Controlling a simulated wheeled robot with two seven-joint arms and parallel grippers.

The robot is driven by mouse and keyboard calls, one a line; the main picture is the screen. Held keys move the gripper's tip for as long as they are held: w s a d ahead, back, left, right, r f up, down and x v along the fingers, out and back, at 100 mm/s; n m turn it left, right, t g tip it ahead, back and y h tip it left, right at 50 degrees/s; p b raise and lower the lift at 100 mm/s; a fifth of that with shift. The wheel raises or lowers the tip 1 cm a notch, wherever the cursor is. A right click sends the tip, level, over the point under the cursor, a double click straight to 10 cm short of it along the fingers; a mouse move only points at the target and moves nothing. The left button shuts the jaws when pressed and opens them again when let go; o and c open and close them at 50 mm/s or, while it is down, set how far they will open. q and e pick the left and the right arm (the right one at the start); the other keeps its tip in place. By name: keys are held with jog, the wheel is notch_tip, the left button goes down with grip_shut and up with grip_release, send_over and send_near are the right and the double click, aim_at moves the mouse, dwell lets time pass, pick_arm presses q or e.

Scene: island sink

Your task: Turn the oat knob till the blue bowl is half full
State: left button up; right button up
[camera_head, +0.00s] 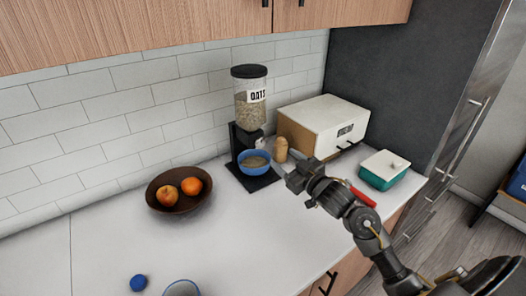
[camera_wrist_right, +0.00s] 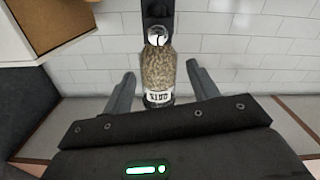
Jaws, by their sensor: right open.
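The oat dispenser (camera_head: 250,106) stands against the tiled wall, a clear canister of oats with a black lid on a black stand. The blue bowl (camera_head: 256,168) sits on the stand's base under the spout, with tan oats inside; their exact level is hard to judge. A round shiny knob (camera_wrist_right: 156,31) shows on the dispenser in the right wrist view, where the canister appears upside down. My right gripper (camera_head: 298,178) is open and empty, in front and to the right of the bowl. Its two fingers (camera_wrist_right: 160,69) frame the canister from a distance, touching nothing. My left gripper is out of view.
A bread box (camera_head: 328,115) and a small wooden jar (camera_head: 281,150) stand right of the dispenser. A teal dish with a white lid (camera_head: 384,169) is further right. A brown fruit bowl (camera_head: 167,205) is left.

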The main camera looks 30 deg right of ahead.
aim_at(262, 143)
jog(key=w, duration=0.3)
jog(key=w+f+p, duration=0.1)
jog(key=w, duration=0.3)
jog(key=w+a, duration=0.1)
jog(key=w, duration=0.2)
jog(key=shift+w+f+p, duration=0.2)
jog(key=shift+w+p, duration=0.2)
jog(key=shift+w+a+f, duration=0.1)
jog(key=shift+w+a, duration=0.05)
jog(key=shift+w, duration=0.3)
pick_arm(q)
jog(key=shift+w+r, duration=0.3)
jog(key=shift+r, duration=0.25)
pick_arm(e)
jog(key=c, duration=1)
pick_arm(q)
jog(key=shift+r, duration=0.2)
